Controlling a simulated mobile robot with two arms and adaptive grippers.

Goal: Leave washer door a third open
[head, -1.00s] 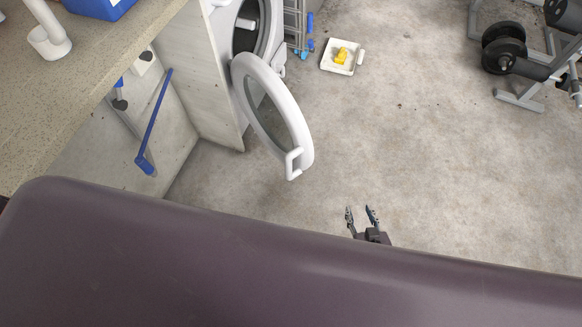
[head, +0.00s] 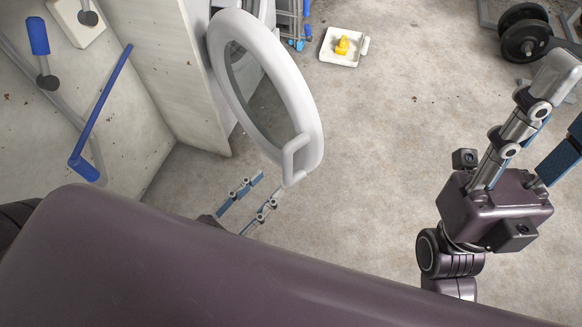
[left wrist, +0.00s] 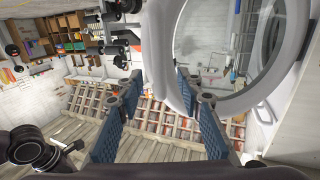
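The washer door (head: 311,105) is a white ring with dark glass, swung well open from the washer (head: 196,60). Its white handle (head: 293,158) is at the near edge. My left gripper (head: 269,185) is open and empty, low beside the handle end, its fingers apart; I cannot tell whether it touches the door. In the left wrist view the door (left wrist: 175,60) fills the upper right, just beyond the left gripper's open fingers (left wrist: 159,74). My right gripper (head: 565,105) is at the right, raised, its fingers apart and partly cut off by the frame.
A white tray (head: 330,57) with a yellow object (head: 342,45) lies on the floor behind the door. Dumbbell weights (head: 525,35) stand at the top right. A blue bar (head: 104,105) is at the left wall. The floor in the middle is clear.

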